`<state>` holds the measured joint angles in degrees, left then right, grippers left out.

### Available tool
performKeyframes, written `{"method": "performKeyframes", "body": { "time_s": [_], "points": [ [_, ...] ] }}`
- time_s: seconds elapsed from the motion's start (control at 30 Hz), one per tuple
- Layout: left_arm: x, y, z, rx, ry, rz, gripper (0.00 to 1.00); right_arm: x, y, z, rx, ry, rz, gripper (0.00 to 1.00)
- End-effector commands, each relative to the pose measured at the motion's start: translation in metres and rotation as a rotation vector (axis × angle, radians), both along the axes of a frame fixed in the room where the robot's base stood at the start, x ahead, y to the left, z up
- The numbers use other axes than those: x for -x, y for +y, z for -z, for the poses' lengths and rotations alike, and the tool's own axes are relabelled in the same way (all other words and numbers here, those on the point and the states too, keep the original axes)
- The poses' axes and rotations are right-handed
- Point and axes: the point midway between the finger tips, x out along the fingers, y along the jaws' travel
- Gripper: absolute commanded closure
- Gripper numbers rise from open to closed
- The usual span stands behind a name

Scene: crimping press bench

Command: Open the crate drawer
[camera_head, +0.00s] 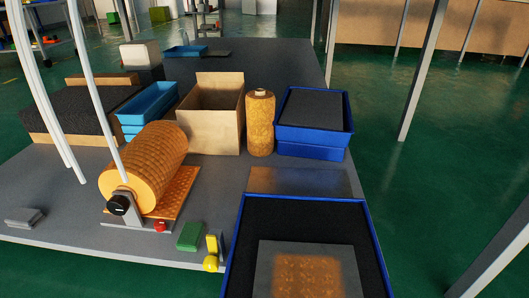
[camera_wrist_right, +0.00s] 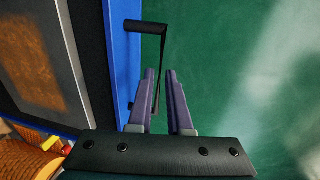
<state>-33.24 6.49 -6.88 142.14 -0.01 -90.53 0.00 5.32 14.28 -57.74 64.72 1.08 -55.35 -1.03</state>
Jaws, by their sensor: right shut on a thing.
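The blue crate drawer (camera_head: 303,198) is at the front of the head view, right of the bench's front corner. It has a dark lining, and a grey plate with a rusty orange patch (camera_head: 308,273) lies in it. Its lower part is cut off by the frame. In the right wrist view its blue wall (camera_wrist_right: 118,60) carries a black bar handle (camera_wrist_right: 147,27). My right gripper (camera_wrist_right: 161,74) is shut on the handle, with the bar's long part between its two purple-grey fingers. The head view shows neither gripper.
The grey bench (camera_head: 80,190) holds an orange roller (camera_head: 150,160), an open cardboard box (camera_head: 213,115), a second blue crate (camera_head: 312,146) and a green block (camera_head: 189,236). Green floor (camera_head: 430,200) is open to the right, with a slanting metal post (camera_head: 422,70).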

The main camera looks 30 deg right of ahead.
Motion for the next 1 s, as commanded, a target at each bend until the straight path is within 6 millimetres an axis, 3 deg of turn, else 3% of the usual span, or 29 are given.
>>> {"method": "performKeyframes", "body": {
  "time_s": [0.2, 0.63, 0.67, 0.7, 0.9, 1.0],
  "points": [
    [0.0, 0.0, -0.009, 0.0, 0.001, 0.0, 0.5, 0.02, 0.013, -0.001, -0.002, 0.001, 0.0, 1.0],
    [0.0, 0.002, -0.008, -0.01, 0.002, 0.005, 0.5, 0.023, 0.015, 0.001, -0.001, 0.0, 0.0, 1.0],
    [0.0, 0.002, -0.008, -0.01, 0.002, 0.006, 0.5, 0.023, 0.015, 0.001, -0.001, 0.0, 0.0, 0.81],
    [0.0, 0.003, -0.008, -0.01, 0.002, 0.006, 0.5, 0.023, 0.014, 0.001, -0.001, 0.0, 0.0, 0.76],
    [0.0, 0.003, -0.008, -0.011, 0.001, 0.007, 0.5, 0.023, 0.014, 0.001, 0.0, 0.0, 0.0, 0.54],
    [0.0, 0.003, -0.008, -0.011, 0.001, 0.007, 0.5, 0.023, 0.014, 0.001, 0.0, 0.0, 0.0, 0.53]
  ]
}}
